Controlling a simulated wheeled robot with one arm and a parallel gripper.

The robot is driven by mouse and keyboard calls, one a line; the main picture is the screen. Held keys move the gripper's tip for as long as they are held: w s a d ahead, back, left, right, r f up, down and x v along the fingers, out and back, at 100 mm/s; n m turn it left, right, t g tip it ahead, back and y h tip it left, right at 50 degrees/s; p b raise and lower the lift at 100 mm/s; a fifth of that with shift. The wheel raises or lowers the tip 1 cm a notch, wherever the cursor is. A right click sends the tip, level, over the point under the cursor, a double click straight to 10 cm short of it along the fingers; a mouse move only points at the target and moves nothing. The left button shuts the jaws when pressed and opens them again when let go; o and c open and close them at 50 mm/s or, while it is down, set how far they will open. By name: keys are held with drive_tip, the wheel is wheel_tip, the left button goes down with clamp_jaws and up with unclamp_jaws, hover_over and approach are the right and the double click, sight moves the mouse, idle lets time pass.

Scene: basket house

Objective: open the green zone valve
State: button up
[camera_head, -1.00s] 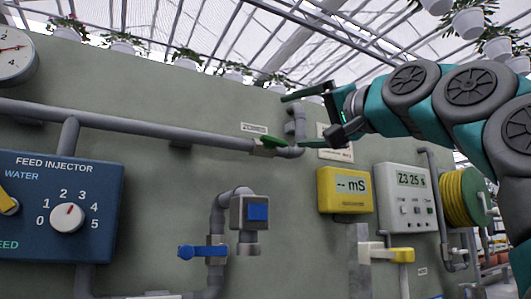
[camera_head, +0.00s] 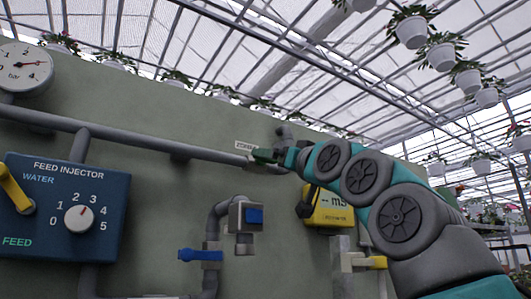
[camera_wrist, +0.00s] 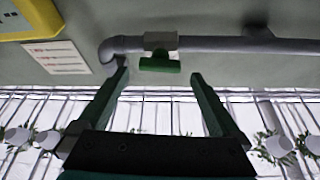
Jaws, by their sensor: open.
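The green zone valve is a short green handle on a grey fitting of the horizontal pipe. In the wrist view the green valve handle (camera_wrist: 160,62) lies along the pipe, beyond and between my two fingers. My gripper (camera_wrist: 158,80) is open and empty there, its fingers spread on either side of the handle and apart from it. In the head view my gripper (camera_head: 268,156) is at the right end of the pipe, and it mostly covers the valve. Contact cannot be told from the head view.
A blue-handled valve (camera_head: 200,255) and a blue-faced box (camera_head: 247,215) sit below. The feed injector panel (camera_head: 65,205) is at the left. A yellow meter (camera_head: 328,208) and a yellow-handled valve (camera_head: 370,262) are close under my arm. A paper label (camera_wrist: 57,57) shows beside the pipe bend.

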drive_tip(key=p+x, duration=0.4)
drive_tip(key=x, duration=0.1)
drive_tip(key=shift+w+r, duration=0.1)
drive_tip(key=shift+w, duration=0.05)
drive_tip(key=c, duration=1.2)
drive_tip(key=shift+a, duration=0.1)
drive_tip(key=shift+c, duration=0.2)
drive_tip(key=shift+n+y, duration=0.5)
drive_tip(key=shift+n, duration=0.4)
